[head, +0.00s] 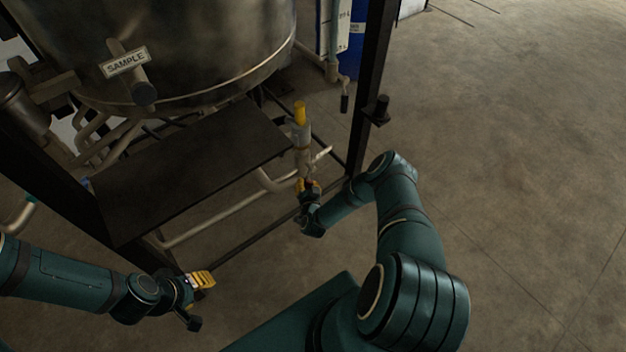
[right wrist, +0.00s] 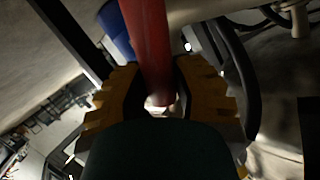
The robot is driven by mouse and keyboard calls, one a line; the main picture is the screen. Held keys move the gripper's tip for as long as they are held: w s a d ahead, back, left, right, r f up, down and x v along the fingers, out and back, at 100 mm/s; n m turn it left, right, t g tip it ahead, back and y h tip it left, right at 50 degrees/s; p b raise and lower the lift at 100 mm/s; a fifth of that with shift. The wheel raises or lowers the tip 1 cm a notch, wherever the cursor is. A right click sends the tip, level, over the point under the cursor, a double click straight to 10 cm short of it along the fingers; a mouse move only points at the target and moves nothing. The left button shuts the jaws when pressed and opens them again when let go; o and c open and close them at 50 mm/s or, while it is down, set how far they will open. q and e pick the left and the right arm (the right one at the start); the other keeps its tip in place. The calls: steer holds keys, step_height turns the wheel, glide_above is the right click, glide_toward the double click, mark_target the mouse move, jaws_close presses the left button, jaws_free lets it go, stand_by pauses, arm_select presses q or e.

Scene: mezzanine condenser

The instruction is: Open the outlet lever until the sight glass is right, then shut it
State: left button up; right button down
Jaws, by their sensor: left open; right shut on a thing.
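My right gripper (head: 309,188) is at the pipework beside the dark platform, below a grey valve body with a yellow top (head: 300,113). In the right wrist view its yellow fingers (right wrist: 160,92) are shut on a red lever (right wrist: 150,45), which I take to be the outlet lever; the lever's far end is out of frame. In the head view the lever is hidden by the gripper. A pale marked strip with a tube (head: 335,38) at top centre may be the sight glass; its level is too small to read. My left gripper (head: 202,281) is open and empty at lower left.
A large metal vessel (head: 190,45) with a SAMPLE tag (head: 125,62) stands above the dark platform (head: 190,170). A dark post (head: 368,80) rises close to my right arm. A blue drum (head: 352,45) stands behind. The floor at right is clear.

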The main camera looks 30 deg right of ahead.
steer(key=shift+a+r+m+g+y+p, duration=0.5)
steer(key=shift+a+r+m+y, duration=0.45)
steer(key=shift+m, duration=0.25)
steer(key=shift+a+r+m+g+y, duration=0.3)
steer(key=shift+r+m+y, duration=0.2)
steer(key=shift+m+y, duration=0.35)
steer(key=shift+a+r+m+y+b, duration=0.3)
steer(key=shift+r+m+y+b, duration=0.3)
steer(key=shift+y, duration=0.3)
steer(key=shift+a+r+m+y+b, duration=0.15)
steer(key=shift+r+m+y+b, duration=0.55)
steer(key=shift+r+m+y, duration=0.2)
steer(key=shift+r, duration=0.1)
steer(key=c, duration=0.7)
jaws_free()
steer(key=shift+c, duration=0.2)
steer(key=shift+g, duration=0.3)
steer(key=shift+s, duration=0.15)
